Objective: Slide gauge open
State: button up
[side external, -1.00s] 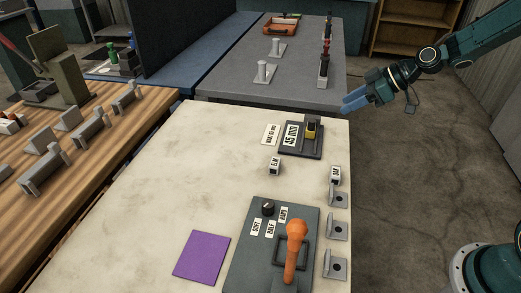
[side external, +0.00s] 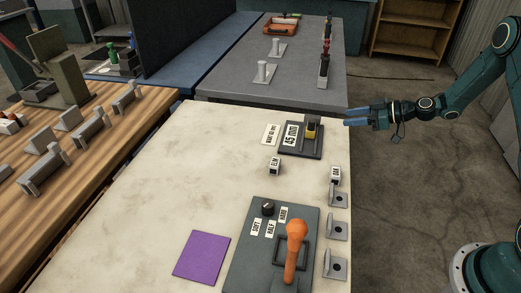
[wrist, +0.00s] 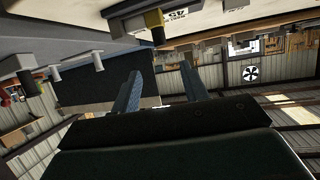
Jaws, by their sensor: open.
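The gauge (side external: 301,139) is a dark plate at the far right part of the pale table, with a "45 mm" label on its left and a yellow and black block (side external: 311,128) standing on it. The block also shows near the top of the wrist view (wrist: 154,22). My gripper (side external: 346,117) is in the air just past the table's right edge, to the right of the gauge and apart from it. Its two blue fingers point left, are spread, and hold nothing. In the wrist view the fingers (wrist: 158,88) show with a gap between them.
A white card (side external: 270,134) lies left of the gauge. Small labelled blocks (side external: 274,166) and several grey brackets (side external: 336,226) stand nearer. A control panel with an orange lever (side external: 295,245) and a purple pad (side external: 202,256) are in front. The table's middle is clear.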

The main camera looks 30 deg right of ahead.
aim_at(314, 121)
jog(key=x, duration=1.4)
jog(key=shift+s, duration=0.1)
jog(key=shift+c, duration=0.2)
grip_shut()
